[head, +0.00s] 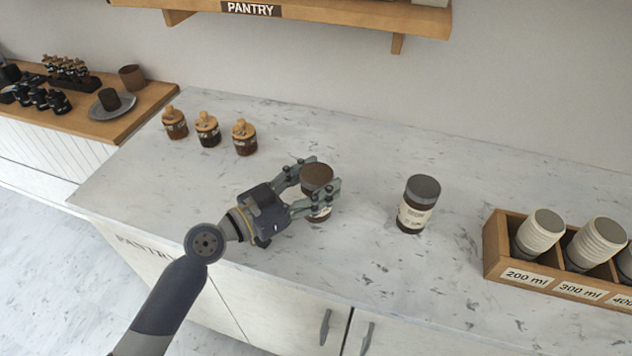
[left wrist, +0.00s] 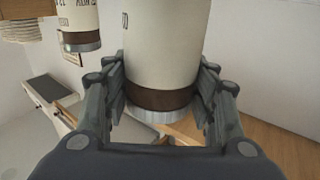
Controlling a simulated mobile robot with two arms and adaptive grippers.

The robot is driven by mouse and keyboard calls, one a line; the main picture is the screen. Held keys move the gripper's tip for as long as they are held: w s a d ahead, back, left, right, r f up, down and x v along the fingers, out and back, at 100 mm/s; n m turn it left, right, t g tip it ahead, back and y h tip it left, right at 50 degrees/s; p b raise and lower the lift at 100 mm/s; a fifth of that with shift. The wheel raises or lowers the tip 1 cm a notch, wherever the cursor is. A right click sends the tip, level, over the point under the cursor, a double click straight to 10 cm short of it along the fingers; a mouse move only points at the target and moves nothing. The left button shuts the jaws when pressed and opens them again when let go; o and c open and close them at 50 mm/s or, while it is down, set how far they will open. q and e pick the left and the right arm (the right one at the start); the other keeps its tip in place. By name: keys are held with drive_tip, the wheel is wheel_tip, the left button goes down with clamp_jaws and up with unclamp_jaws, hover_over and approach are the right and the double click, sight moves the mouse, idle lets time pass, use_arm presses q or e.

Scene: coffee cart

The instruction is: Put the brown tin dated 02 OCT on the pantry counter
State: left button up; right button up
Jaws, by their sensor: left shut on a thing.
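A tin with a brown lid (head: 317,178) and a pale label stands at the pantry counter (head: 350,268). My left gripper (head: 322,188) is shut around it, a finger on each side. In the left wrist view the tin (left wrist: 160,55) fills the space between the fingers (left wrist: 165,100); its label shows only a small piece of print, so I cannot read its date. Whether its base touches the counter is hard to tell. A second tin with a grey lid (head: 418,205) stands upright to the right, also with a pale label. My right gripper is not in view.
A wooden cup holder (head: 497,250) with ribbed cups, marked 200 ml and 300 ml, stands at the right. Several small corked jars (head: 208,130) stand at the back left. The counter is clear between the two tins. A shelf marked PANTRY (head: 340,22) hangs above.

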use_arm(q)
drive_tip(key=shift+f, duration=0.3)
drive_tip(key=shift+f, duration=0.1)
drive_tip(key=o, duration=1.3)
